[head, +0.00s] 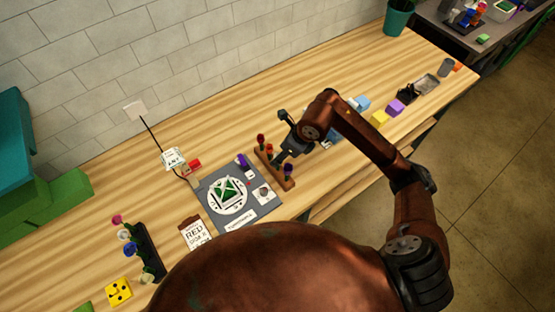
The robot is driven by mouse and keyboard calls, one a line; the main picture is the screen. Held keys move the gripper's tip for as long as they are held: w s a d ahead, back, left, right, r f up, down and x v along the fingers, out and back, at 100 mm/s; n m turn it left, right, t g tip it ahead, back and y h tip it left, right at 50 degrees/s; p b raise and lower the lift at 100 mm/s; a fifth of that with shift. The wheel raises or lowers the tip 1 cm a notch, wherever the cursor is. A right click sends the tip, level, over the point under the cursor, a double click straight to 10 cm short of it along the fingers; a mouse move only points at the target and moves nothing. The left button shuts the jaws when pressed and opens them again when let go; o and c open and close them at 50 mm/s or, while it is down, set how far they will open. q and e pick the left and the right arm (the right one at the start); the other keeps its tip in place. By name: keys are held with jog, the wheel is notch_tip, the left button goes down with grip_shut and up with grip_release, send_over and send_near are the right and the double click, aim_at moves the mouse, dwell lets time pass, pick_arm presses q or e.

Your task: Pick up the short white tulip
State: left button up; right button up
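A dark rack (152,259) at the lower left holds several small flowers, with pink and blue heads. A small pale bloom (146,278) shows at its near end; it may be the short white tulip, but its kind and height are too small to tell. A brown wooden rack (266,169) near the middle holds red flowers (261,138) and a purple one (288,170). My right gripper (279,156) is over this brown rack, pointing down among its flowers. Its fingers are too small to tell whether they are open or hold anything. My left gripper is not in view.
A grey mat (264,212) with a round white piece and green square lies between the racks. A clipboard (193,232), a yellow smiling box (119,291) and a card stand (172,158) are nearby. Coloured blocks (395,106) stand at right.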

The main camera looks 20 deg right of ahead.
jog(key=shift+p+x, duration=0.35)
jog(key=shift+x, duration=1.9)
jog(key=shift+d, duration=0.1)
jog(key=c, duration=0.9)
